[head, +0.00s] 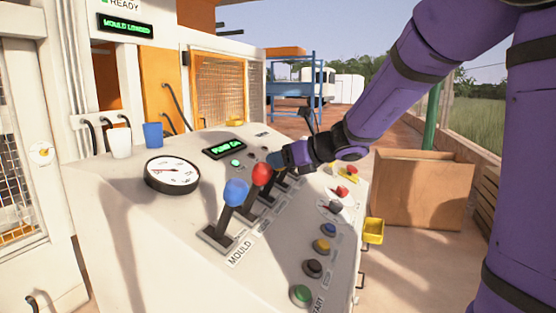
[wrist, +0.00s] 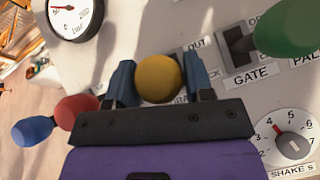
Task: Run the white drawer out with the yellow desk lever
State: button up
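The yellow lever's round knob (wrist: 159,78) sits between my gripper's two blue fingers (wrist: 160,82) in the wrist view. Both fingers touch its sides, so my gripper looks shut on it. A label reading OUT shows just beyond the knob; another label beneath is mostly covered. In the head view my gripper (head: 276,160) is at the lever row, just beyond the red knob, and hides the yellow knob. I cannot make out the white drawer in either view.
A blue lever (head: 235,193) and a red lever (head: 261,174) stand on the near side. In the wrist view a green knob (wrist: 288,28) by the GATE label is close on the right. A gauge (head: 172,174), cups and several buttons are on the console.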

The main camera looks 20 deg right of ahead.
jog(key=o, duration=0.3)
jog(key=v, duration=1.1)
dwell(0.3)
jog(key=s+a+f+n+g+h, duration=0.2)
jog(key=s+a+n+g, duration=0.4)
jog(key=s+n, duration=0.7)
jog(key=s+d+f+n+h, duration=0.1)
jog(key=s+n+h, duration=0.2)
jog(key=s+n, duration=0.2)
jog(key=s+d+f+n+h, duration=0.1)
jog(key=s+n+h, duration=0.2)
jog(key=n, duration=0.9)
jog(key=shift+s+d+f+n+t+h, duration=0.3)
jog(key=shift+s+f, duration=0.1)
jog(key=shift+s, duration=0.7)
